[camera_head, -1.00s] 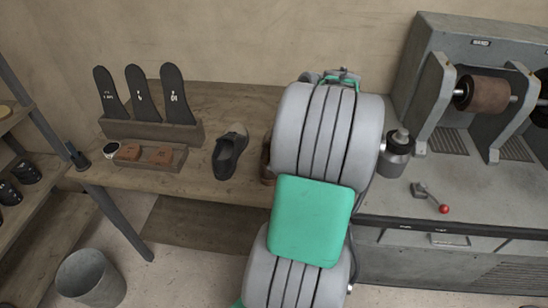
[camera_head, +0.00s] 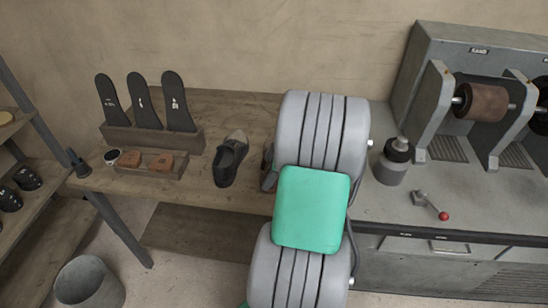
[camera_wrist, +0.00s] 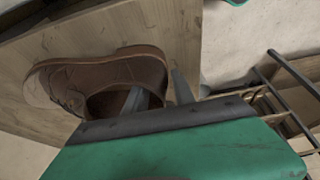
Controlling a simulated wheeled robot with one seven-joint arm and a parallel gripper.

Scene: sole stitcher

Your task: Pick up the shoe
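A brown shoe (camera_wrist: 105,78) with a pale toe lies in the wrist view, its toe to the left and its opening toward my gripper (camera_wrist: 158,84). The gripper's two fingers are apart at the heel end. One finger shows at the shoe's opening and the other beyond the heel, with the heel wall seemingly between them. I cannot tell whether they touch it. In the head view a sliver of the brown shoe (camera_head: 267,168) shows left of my arm, which hides the gripper. A black shoe (camera_head: 230,162) stands on the wooden table (camera_head: 205,195) to its left.
A wooden holder (camera_head: 150,135) with black insoles and a tray (camera_head: 150,167) with brown blocks stand left of the black shoe. A grey machine (camera_head: 450,110), a bottle (camera_head: 392,165) and a red-knobbed lever (camera_head: 435,208) are at right. A bucket (camera_head: 90,282) stands on the floor.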

